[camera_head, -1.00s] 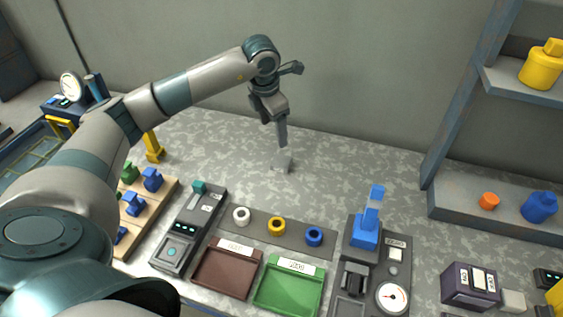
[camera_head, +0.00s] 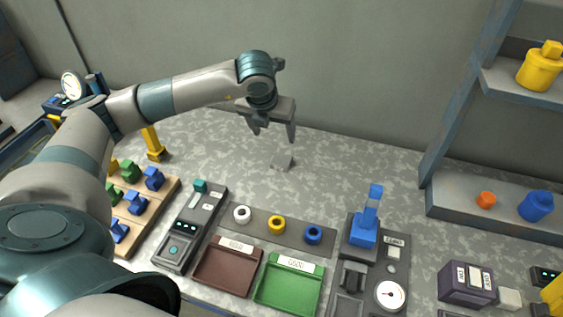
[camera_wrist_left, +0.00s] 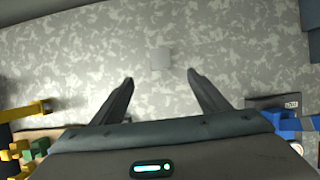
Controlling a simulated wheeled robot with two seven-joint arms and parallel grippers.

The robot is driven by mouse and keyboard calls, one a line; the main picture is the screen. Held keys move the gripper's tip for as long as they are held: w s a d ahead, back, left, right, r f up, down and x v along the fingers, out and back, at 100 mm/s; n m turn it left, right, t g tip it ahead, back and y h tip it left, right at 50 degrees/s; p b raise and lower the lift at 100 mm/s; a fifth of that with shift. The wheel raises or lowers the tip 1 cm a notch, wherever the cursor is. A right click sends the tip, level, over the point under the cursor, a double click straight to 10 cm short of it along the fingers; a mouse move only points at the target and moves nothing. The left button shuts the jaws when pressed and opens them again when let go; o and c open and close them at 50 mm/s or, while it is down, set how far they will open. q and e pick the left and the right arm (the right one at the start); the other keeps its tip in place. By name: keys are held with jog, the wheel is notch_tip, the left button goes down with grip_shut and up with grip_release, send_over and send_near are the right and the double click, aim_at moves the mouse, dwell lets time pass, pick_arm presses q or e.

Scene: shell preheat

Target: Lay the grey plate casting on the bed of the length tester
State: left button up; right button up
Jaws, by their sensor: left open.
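My right gripper is out of view.
A red tray (camera_head: 227,268) and a green tray (camera_head: 288,287) stand at the front, behind them a strip with white, yellow and blue rings. A dial gauge station (camera_head: 375,265) with a blue part stands to their right. The bench around the plate is clear.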

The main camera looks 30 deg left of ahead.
pick_arm(q)
jog(key=p, duration=0.5)
send_near(281, 160)
jog(key=shift+w+a+f, duration=0.2)
jog(key=shift+w+f, duration=0.55)
jog(key=shift+f, duration=0.25)
jog(key=shift+w+f, duration=0.1)
jog(key=shift+f, duration=0.25)
jog(key=shift+w+f+p, duration=0.15)
jog(key=shift+f+p, duration=0.2)
jog(key=shift+f, duration=0.05)
jog(key=p+x, duration=0.2)
jog(key=x, duration=0.1)
jog(key=shift+f, duration=0.75)
